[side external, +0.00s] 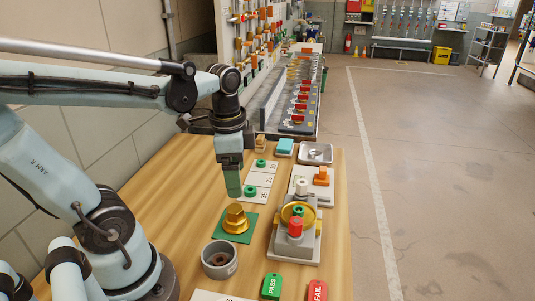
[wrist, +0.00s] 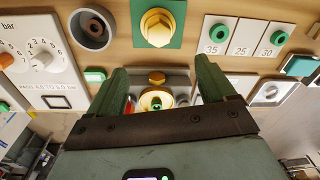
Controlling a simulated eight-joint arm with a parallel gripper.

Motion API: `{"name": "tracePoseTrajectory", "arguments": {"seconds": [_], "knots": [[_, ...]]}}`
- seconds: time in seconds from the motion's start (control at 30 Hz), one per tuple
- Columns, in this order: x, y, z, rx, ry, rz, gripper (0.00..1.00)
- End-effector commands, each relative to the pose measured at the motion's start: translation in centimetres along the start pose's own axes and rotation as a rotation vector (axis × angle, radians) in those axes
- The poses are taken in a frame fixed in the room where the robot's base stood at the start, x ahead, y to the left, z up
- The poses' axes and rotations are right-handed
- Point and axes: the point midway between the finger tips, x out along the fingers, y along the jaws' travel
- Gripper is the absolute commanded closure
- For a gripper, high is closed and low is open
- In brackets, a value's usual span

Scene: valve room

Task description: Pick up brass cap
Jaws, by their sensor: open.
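The brass cap (side external: 235,219) is a gold hex-topped piece standing on a green square mat (side external: 227,237) on the wooden bench. In the wrist view the cap (wrist: 157,26) shows at the top, beyond my fingertips. My gripper (side external: 233,192) points down and hangs a little above and behind the cap in the side view. In the wrist view my gripper (wrist: 161,64) has its two green fingers spread with nothing held. The cap is apart from the fingers.
A grey cup (side external: 219,260) stands near the cap. A valve block with a brass disc and red knob (side external: 295,228) is to the right. Numbered cards with green rings (side external: 257,180) lie behind. Green PASS (side external: 271,287) and red FAIL (side external: 317,291) tags lie in front.

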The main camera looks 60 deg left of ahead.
Motion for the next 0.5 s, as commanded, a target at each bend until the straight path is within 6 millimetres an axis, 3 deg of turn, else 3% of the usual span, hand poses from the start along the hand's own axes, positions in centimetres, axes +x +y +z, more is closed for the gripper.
{"name": "tracePoseTrajectory", "arguments": {"seconds": [0.17, 0.5], "knots": [[0.1, -0.2, 0.8, 0.071, -0.047, 0.052, 0.17], [3.8, 0.0, 0.9, 0.074, -0.047, 0.052, 0.17]]}}
